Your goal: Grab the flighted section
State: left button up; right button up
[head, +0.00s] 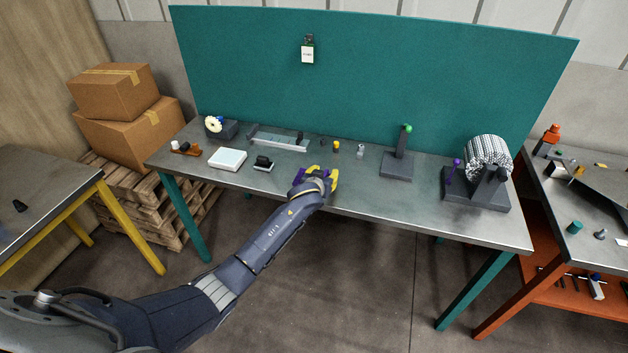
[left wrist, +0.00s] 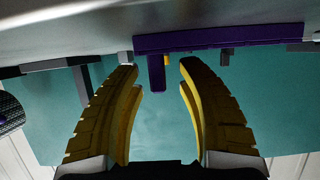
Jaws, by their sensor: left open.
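My left gripper (head: 325,174) is at the front edge of the middle table, its yellow fingers spread apart. In the left wrist view, a long purple bar (left wrist: 225,37) with a short downward tab (left wrist: 157,73) lies across the picture just beyond the fingertips. It may be the flighted section; I cannot be sure. The tab shows between the two open fingers (left wrist: 158,78), with gaps on both sides. In the head view, only a bit of purple (head: 297,178) shows beside the gripper; the hand hides the rest. My right gripper is not in view.
The grey table (head: 350,192) carries a white box (head: 227,159), a long metal tray (head: 280,142), a stand with a green knob (head: 395,165) and a ribbed drum on a dark base (head: 488,157). A teal panel (head: 400,80) rises behind. Clear tabletop lies right of the gripper.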

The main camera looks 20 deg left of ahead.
pick_arm(q)
jog(key=shift+o, duration=0.3)
grip_shut()
jog(key=shift+r, duration=0.15)
dwell(0.3)
